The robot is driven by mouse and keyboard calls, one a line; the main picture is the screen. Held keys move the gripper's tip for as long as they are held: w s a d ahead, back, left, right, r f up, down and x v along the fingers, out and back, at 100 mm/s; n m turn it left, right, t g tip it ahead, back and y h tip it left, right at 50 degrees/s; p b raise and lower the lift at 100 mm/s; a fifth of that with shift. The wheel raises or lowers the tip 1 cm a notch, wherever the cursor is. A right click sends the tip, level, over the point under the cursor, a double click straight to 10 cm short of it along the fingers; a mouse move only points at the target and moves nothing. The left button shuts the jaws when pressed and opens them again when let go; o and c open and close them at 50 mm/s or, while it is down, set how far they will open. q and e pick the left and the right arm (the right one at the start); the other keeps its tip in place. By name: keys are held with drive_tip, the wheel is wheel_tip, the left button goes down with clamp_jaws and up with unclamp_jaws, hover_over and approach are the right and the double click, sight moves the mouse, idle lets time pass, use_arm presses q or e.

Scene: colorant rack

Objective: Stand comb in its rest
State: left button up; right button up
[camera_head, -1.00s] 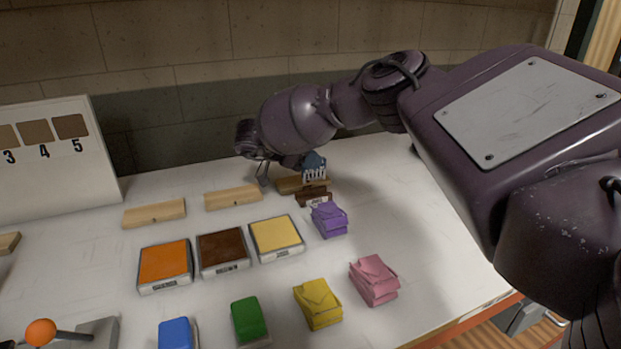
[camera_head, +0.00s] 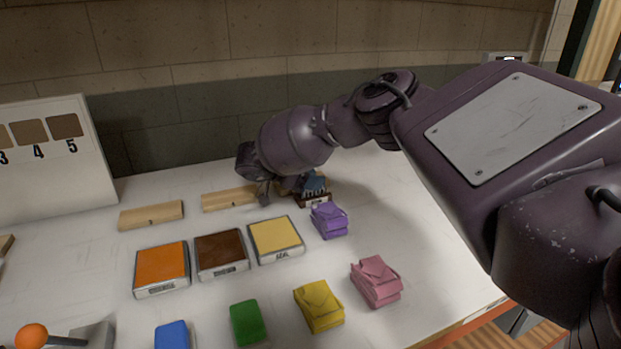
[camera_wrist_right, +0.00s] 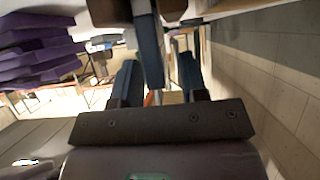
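The comb (camera_head: 314,184) is blue with pale teeth pointing down. In the head view it stands at the dark brown rest (camera_head: 318,202), teeth at the rest's upper edge; whether they are fully seated I cannot tell. My right gripper (camera_head: 282,188) is low at the comb, partly hidden by its own wrist. In the right wrist view its two fingers (camera_wrist_right: 160,72) are apart, with the blue comb (camera_wrist_right: 148,45) between them, nearer the left finger. The dark rest (camera_wrist_right: 110,10) shows at the top. My left gripper is not in view.
A purple packet stack (camera_head: 329,220) stands just in front of the rest. Wooden blocks (camera_head: 230,198) lie to the left. Colour trays (camera_head: 222,254) and yellow (camera_head: 318,306) and pink (camera_head: 375,282) packets are nearer.

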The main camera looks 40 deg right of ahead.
drive_tip(key=shift+r, duration=0.15)
drive_tip(key=v, duration=1.2)
idle(0.3)
